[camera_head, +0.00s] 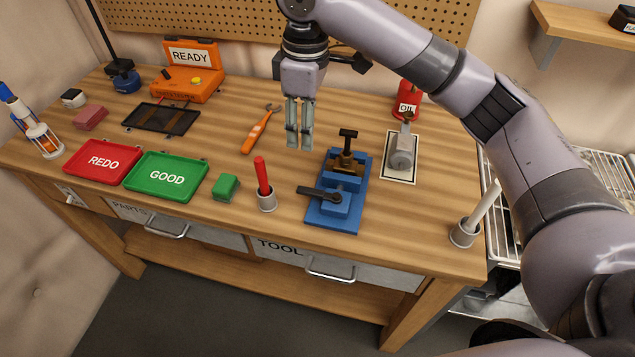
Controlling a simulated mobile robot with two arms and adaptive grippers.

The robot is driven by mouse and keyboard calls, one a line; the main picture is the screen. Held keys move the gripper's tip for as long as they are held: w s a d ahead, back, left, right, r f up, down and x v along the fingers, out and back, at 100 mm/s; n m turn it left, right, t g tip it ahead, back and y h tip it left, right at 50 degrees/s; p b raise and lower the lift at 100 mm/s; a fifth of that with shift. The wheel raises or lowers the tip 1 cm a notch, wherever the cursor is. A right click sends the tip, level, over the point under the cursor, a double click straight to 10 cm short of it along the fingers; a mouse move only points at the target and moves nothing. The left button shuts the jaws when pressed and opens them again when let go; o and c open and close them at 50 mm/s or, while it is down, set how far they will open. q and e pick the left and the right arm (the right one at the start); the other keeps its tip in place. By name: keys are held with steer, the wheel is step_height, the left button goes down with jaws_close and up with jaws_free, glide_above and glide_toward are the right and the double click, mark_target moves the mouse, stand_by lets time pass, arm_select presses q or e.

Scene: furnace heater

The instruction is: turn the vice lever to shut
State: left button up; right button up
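The vice (338,205) is a blue block on a blue base plate, standing near the front of the workbench. Its dark lever (316,193) sticks out to the left from a round hub on the front part. A brown part with a black T-shaped top (347,142) sits at the rear of the vice; I cannot tell whether the jaws touch it. My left gripper is out of view.
A red stick in a grey cup (267,203) stands left of the lever, near a green block (225,187). An orange wrench (257,133) lies behind. Green and red trays are at left.

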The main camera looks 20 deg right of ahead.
steer(key=d, duration=0.1)
steer(key=p, duration=0.2)
glide_toward(311, 190)
step_height(311, 190, down, 7)
steer(key=shift+s+a, duration=0.1)
steer(key=shift+f, duration=0.55)
steer(key=shift+c, duration=0.4)
jaws_close()
